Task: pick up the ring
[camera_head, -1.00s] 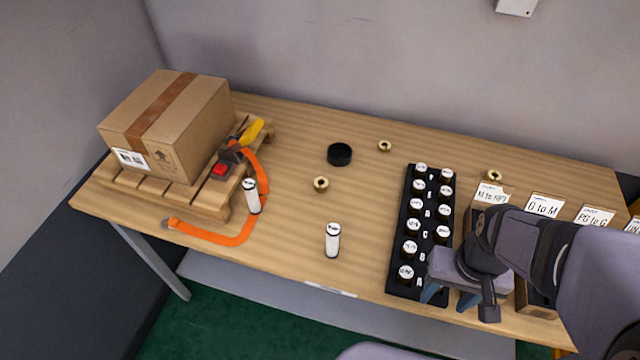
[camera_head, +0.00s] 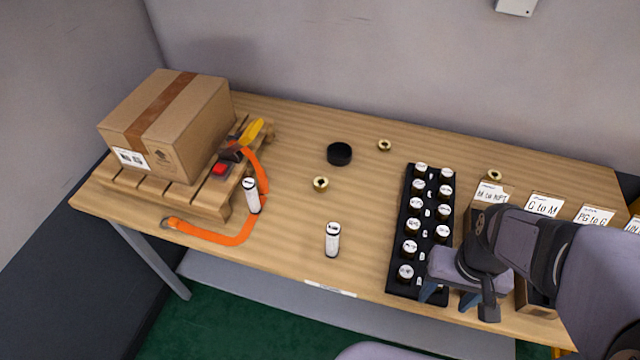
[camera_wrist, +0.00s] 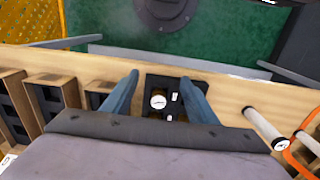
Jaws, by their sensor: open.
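A short black ring (camera_head: 339,154) lies on the table near the middle of the back half. Small brass ring-like fittings also lie there: one (camera_head: 321,184) just in front of the black ring, one (camera_head: 384,145) to its right, and one (camera_head: 494,175) behind the labelled boxes. My gripper (camera_head: 448,298) is at the front right, over the front end of the black rack, far from these pieces. In the wrist view my gripper (camera_wrist: 160,80) is open, with part of the rack between and below its fingers. No black ring or brass fitting can be made out there.
The black rack (camera_head: 397,283) holds several white-capped bottles. Labelled open boxes (camera_head: 543,205) stand at the right. A pallet (camera_head: 190,198) with a carton (camera_head: 165,120) and an orange strap (camera_head: 225,240) fills the left.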

